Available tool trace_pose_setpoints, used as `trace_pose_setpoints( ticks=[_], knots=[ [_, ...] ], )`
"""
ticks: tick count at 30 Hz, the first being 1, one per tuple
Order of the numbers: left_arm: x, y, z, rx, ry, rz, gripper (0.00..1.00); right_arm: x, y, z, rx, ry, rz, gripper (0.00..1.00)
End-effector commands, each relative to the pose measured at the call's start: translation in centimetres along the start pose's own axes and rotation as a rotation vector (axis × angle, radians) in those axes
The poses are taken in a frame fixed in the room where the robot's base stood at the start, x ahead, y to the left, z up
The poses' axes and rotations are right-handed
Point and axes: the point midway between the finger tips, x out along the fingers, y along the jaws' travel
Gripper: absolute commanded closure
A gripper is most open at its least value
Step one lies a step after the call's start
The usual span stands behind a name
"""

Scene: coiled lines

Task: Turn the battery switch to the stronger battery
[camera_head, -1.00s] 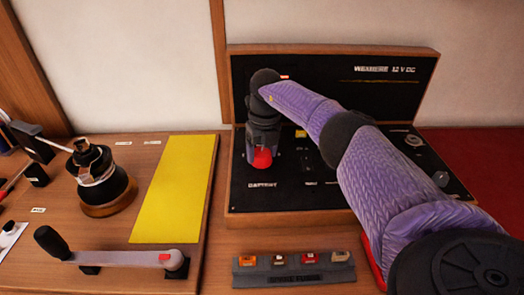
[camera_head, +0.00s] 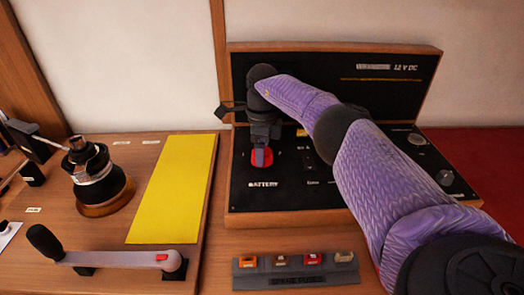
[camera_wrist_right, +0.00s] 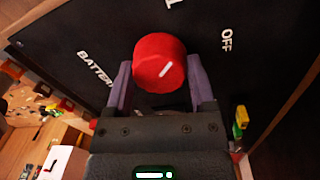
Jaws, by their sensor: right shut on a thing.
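The battery switch is a round red knob on the black panel (camera_head: 262,200); it shows in the head view (camera_head: 262,158) and in the wrist view (camera_wrist_right: 160,62). My right gripper (camera_wrist_right: 160,88) is shut on the red knob, one finger on each side. The white mark on the knob slants to the upper right in the wrist view, roughly toward the OFF label (camera_wrist_right: 227,40). Part of another label, perhaps a 1, shows at the top edge. The BATTERY label (camera_wrist_right: 95,68) is left of the knob. My left gripper is not in view.
A rack of several coloured fuses (camera_head: 294,269) stands in front of the panel. To the left are a yellow mat (camera_head: 172,190), a winch (camera_head: 97,180) and a crank handle (camera_head: 110,258). Small breakers and another knob (camera_head: 445,178) sit on the panel under and beside my arm.

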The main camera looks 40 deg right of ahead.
Motion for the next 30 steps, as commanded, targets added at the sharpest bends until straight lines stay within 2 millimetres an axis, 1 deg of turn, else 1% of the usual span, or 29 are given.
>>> trace_pose_setpoints(
  ticks=[6,12,22,30],
  knots=[
    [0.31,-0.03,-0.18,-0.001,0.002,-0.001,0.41,0.07,0.0,0.0,-0.143,0.01,0.001,0.88],
    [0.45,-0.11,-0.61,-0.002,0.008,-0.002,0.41,0.06,0.01,0.01,-0.231,0.015,0.001,0.88],
    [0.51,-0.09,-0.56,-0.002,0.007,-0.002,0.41,0.05,0.02,0.02,-0.287,0.018,0.001,0.88],
    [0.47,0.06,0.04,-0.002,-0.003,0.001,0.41,0.05,0.03,0.02,-0.291,0.019,0.001,0.88]
  ],
)
